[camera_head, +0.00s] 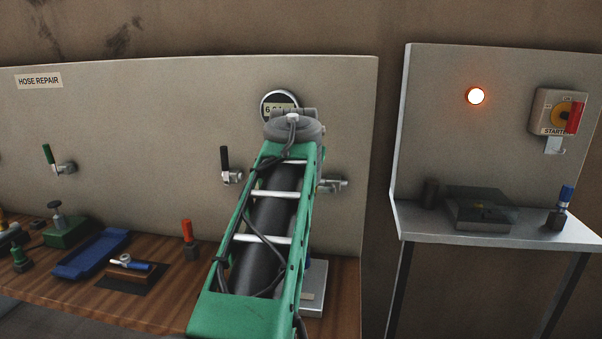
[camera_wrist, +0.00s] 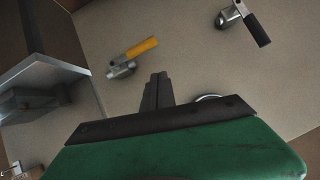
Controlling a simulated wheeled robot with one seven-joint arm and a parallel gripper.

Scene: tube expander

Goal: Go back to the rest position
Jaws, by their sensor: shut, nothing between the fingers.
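My arm reaches up in front of the hose repair panel (camera_head: 110,130) in the head view. Its green link covers the middle of the bench, and my gripper is hidden there. In the wrist view my gripper (camera_wrist: 158,82) shows as two dark fingers close together, shut with nothing between them. Near the fingers in that view are a valve with a yellow handle (camera_wrist: 141,47) and, at upper right, a valve with a black handle (camera_wrist: 256,28). Both stand on the panel, apart from the fingers. The black-handled valve also shows in the head view (camera_head: 225,160).
A round gauge (camera_head: 280,103) sits on the panel behind my arm. The wooden bench (camera_head: 165,300) holds a blue tray (camera_head: 92,254), a green tool (camera_head: 65,230) and a red-handled tool (camera_head: 189,240). At right, a metal table (camera_head: 480,236) has a lit lamp (camera_head: 475,96) and a switch (camera_head: 558,112) above it.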

